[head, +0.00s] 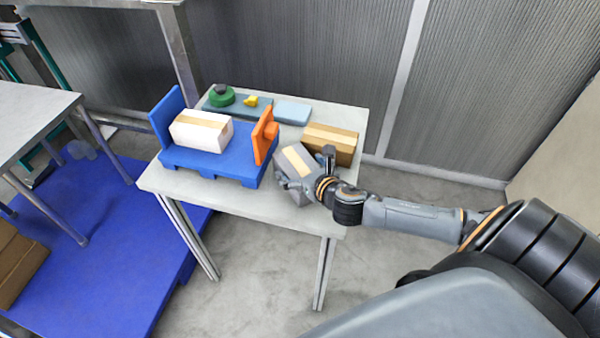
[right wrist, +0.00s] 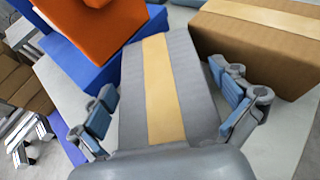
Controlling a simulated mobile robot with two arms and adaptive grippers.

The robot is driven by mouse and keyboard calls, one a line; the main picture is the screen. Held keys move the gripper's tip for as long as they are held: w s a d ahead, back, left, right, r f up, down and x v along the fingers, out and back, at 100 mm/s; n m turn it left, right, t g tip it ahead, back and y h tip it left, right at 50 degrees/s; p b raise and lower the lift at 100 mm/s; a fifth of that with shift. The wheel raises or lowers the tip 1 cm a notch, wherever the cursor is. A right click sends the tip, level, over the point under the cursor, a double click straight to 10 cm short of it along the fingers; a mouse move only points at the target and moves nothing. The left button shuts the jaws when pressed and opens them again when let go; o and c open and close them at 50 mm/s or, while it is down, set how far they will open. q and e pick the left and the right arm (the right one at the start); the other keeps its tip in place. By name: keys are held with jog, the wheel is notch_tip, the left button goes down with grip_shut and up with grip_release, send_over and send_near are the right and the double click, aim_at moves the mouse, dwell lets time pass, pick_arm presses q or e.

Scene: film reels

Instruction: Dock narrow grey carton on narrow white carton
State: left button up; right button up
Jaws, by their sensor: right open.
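The narrow grey carton (head: 297,161) with a tan tape strip lies on the table beside the blue pallet. It also fills the middle of the right wrist view (right wrist: 193,85). The narrow white carton (head: 203,132) sits on the blue pallet, between its blue upright and the orange upright. My right gripper (head: 304,170) is at the grey carton. In the right wrist view its fingers (right wrist: 170,114) stand open on either side of the grey carton, with a gap visible on the right side. The gripper hides part of the carton in the head view. My left gripper is not in view.
The blue pallet (head: 215,167) with an orange upright (head: 264,136) stands left of the grey carton. A brown carton (head: 330,143) is close on the right. Green and yellow items (head: 222,96) and a pale blue box (head: 292,112) lie at the back of the table.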

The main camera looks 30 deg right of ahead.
aim_at(300, 166)
jog(key=shift+r, duration=0.1)
jog(key=c, duration=1.5)
jog(key=shift+o, duration=0.2)
jog(key=shift+w+r, duration=0.1)
jog(key=shift+r, duration=0.5)
notch_tip(300, 166, up, 2)
jog(key=shift+r, duration=0.15)
jog(key=s+a+r, duration=0.1)
jog(key=r, duration=0.1)
jog(key=s+r, duration=0.2)
jog(key=s+a+r, duration=0.1)
jog(key=s+r, duration=0.1)
jog(key=shift+a, duration=0.3)
jog(key=s+a+r+p, duration=0.3)
jog(key=s+a, duration=0.1)
jog(key=s, duration=0.3)
jog(key=shift+s+r+p, duration=0.25)
jog(key=shift+p, duration=0.05)
